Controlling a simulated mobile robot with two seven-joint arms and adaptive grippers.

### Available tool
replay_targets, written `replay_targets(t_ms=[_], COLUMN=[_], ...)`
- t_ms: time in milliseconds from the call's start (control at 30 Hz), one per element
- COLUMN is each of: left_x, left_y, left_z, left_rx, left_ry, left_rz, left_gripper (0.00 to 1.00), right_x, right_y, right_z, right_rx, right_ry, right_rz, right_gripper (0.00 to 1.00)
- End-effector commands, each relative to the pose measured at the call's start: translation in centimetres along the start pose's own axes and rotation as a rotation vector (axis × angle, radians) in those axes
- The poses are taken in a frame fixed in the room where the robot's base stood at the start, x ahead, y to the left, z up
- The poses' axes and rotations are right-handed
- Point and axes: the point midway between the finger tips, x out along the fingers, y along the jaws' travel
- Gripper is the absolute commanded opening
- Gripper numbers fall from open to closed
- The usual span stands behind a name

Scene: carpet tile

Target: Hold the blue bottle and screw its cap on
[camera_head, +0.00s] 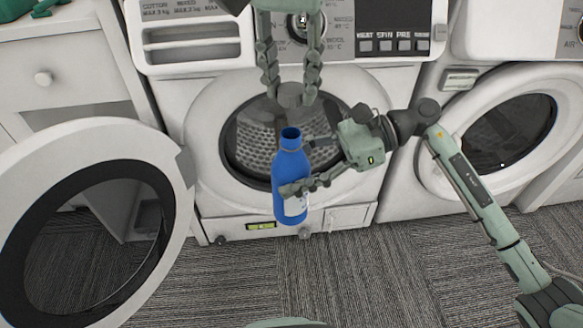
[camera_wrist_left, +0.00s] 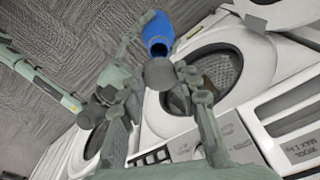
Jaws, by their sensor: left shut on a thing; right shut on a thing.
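The blue bottle (camera_head: 289,165) is upright and uncapped, its open mouth facing up, with a pale label low on its side. My right gripper (camera_head: 297,168) comes from the right and is shut around the bottle's body; one finger crosses its front, the other is partly hidden. My left gripper (camera_head: 291,92) points down from the top and is shut on the grey round cap (camera_head: 290,97). The cap is above the bottle mouth, with a small gap between them. In the left wrist view the cap (camera_wrist_left: 160,73) sits between my fingertips, beside the bottle's open mouth (camera_wrist_left: 158,48).
A washing machine (camera_head: 212,90) stands right behind the bottle. Its round door (camera_head: 150,152) hangs open at the left. Another washer (camera_head: 440,180) stands at the right, and a white drawer cabinet (camera_head: 75,75) at the upper left. Grey carpet (camera_head: 400,270) lies open in front.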

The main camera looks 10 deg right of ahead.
Motion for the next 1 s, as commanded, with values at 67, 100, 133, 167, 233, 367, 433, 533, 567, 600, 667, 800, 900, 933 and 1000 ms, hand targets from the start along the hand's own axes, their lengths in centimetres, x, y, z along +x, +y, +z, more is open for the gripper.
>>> replay_targets(t_ms=[67,100,133,167,233,367,433,533,567,600,667,800,900,933,1000], left_x=[0.0,0.0,0.0,0.0,0.0,0.2,0.5,1.3,1.6,1.9,2.5,3.7,4.0,4.0,4.0], left_y=[0.0,0.0,0.0,0.0,0.0,-0.1,-0.1,-0.1,-0.1,-0.1,-0.1,-0.1,-0.1,-0.1,-0.1], left_z=[0.0,0.0,0.0,0.0,0.0,0.0,0.1,0.2,0.2,0.3,0.3,0.5,0.5,0.5,0.5], left_rx=[0.0,0.0,0.0,0.0,-0.001,-0.001,-0.001,-0.001,-0.001,-0.001,-0.001,-0.002,-0.002,-0.002,-0.002], left_ry=[0.0,0.0,0.0,0.0,0.0,-0.001,-0.001,-0.003,-0.002,-0.002,-0.002,-0.001,0.0,0.0,0.0], left_rz=[0.0,0.0,0.0,0.0,0.0,0.0,0.0,-0.001,0.0,0.0,-0.001,0.0,0.0,0.0,0.0], left_gripper=[0.23,0.23,0.23,0.23,0.23,0.23,0.23,0.23,0.23,0.23,0.23,0.23,0.23,0.23,0.23], right_x=[0.0,0.0,0.0,0.0,0.0,0.0,0.0,0.0,0.0,0.0,0.0,0.0,0.0,0.0,0.0], right_y=[0.0,0.0,0.0,0.0,0.0,0.0,0.0,0.0,0.0,0.0,0.0,0.0,0.0,0.0,0.0], right_z=[0.1,0.1,0.1,0.1,0.1,0.1,0.1,0.1,0.1,0.1,0.1,0.1,0.1,0.2,0.1], right_rx=[-0.002,-0.002,-0.002,-0.002,-0.002,-0.002,-0.002,-0.002,-0.002,-0.002,-0.002,-0.002,-0.002,-0.002,-0.002], right_ry=[-0.002,-0.003,-0.002,-0.002,-0.003,-0.003,-0.003,-0.003,-0.003,-0.003,-0.003,-0.003,-0.003,-0.003,-0.003], right_rz=[-0.001,-0.001,-0.001,-0.001,-0.001,-0.001,-0.001,-0.001,-0.001,-0.001,-0.001,-0.001,-0.001,-0.001,-0.001], right_gripper=[0.0,0.0,0.0,0.0,0.0,0.0,0.0,0.0,0.0,0.0,0.0,0.0,0.0,0.0,0.0])
